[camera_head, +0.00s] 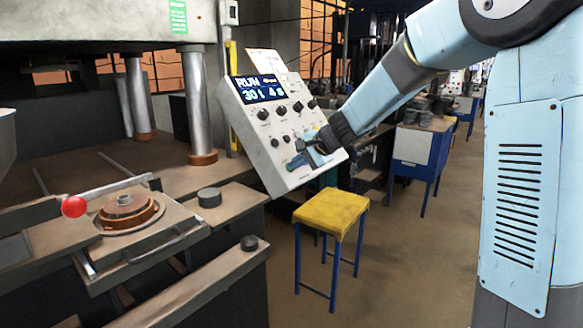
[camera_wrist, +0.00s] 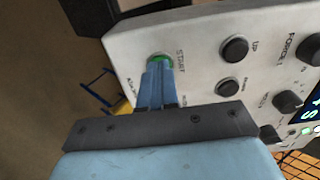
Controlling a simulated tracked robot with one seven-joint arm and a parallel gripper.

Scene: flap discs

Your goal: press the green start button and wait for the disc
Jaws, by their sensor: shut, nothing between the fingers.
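The control panel (camera_head: 273,135) is a tilted white box with a lit display (camera_head: 259,88) reading "RUN", "30 t" and "4 s". The green start button (camera_wrist: 160,59) shows in the wrist view just beyond my fingertips, beside the word START. My gripper (camera_head: 298,162) is shut and empty, with its fingertips at the button; they partly cover it. In the wrist view my blue fingers (camera_wrist: 158,80) point straight at it. I cannot tell for certain how far the button is pushed in. A brown disc (camera_head: 127,212) sits on the press's plate at the left.
The press with steel columns (camera_head: 197,105) stands at the left. A lever with a red knob (camera_head: 74,206) lies near the disc. A yellow stool (camera_head: 331,213) stands below the panel. Black knobs (camera_wrist: 234,49) sit beside the button. Floor to the right of the stool is clear.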

